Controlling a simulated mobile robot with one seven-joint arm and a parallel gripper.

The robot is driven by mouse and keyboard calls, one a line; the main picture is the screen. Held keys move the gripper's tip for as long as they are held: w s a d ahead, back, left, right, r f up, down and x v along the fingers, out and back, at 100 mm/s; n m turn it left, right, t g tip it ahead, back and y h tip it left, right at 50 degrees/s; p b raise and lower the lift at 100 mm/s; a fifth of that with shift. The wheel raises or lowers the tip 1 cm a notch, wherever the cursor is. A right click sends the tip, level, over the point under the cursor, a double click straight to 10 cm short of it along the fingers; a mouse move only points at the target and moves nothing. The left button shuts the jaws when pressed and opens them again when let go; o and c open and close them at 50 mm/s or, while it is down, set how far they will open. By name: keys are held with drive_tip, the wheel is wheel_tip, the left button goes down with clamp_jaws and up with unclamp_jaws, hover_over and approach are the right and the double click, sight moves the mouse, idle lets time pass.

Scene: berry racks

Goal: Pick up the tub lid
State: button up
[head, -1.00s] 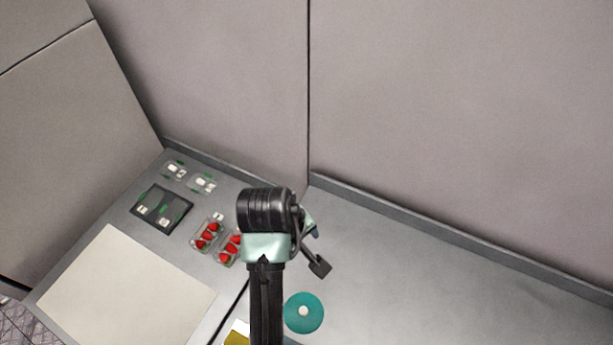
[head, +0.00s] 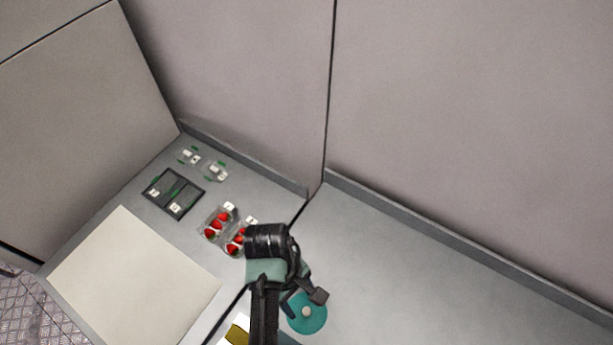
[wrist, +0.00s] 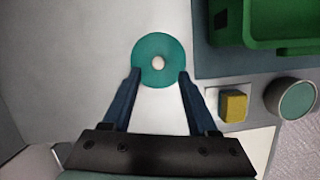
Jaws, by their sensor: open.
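The tub lid is a teal disc with a pale round knob at its centre. It lies flat on the grey counter in the head view (head: 307,314) and at the top middle of the wrist view (wrist: 159,62). My gripper (wrist: 159,75) is open, with its two dark fingertips at the near left and near right edges of the lid in the picture. The knob lies between and just beyond the tips. I cannot tell whether the fingers touch the lid. In the head view my gripper (head: 303,304) partly covers the lid's left side.
A green crate (wrist: 285,45), a yellow block (wrist: 234,106) and a round teal-topped tub (wrist: 292,99) are right of the lid in the wrist view. Punnets of red berries (head: 218,222), a dark tray (head: 173,193) and a pale board (head: 133,275) lie left. The counter right of the lid is clear.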

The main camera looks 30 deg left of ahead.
sight(307, 310)
drive_tip(key=shift+p+x, duration=0.35)
drive_tip(key=shift+x, duration=1.85)
drive_tip(key=shift+w+d, duration=0.1)
drive_tip(key=shift+d, duration=0.05)
clamp_jaws()
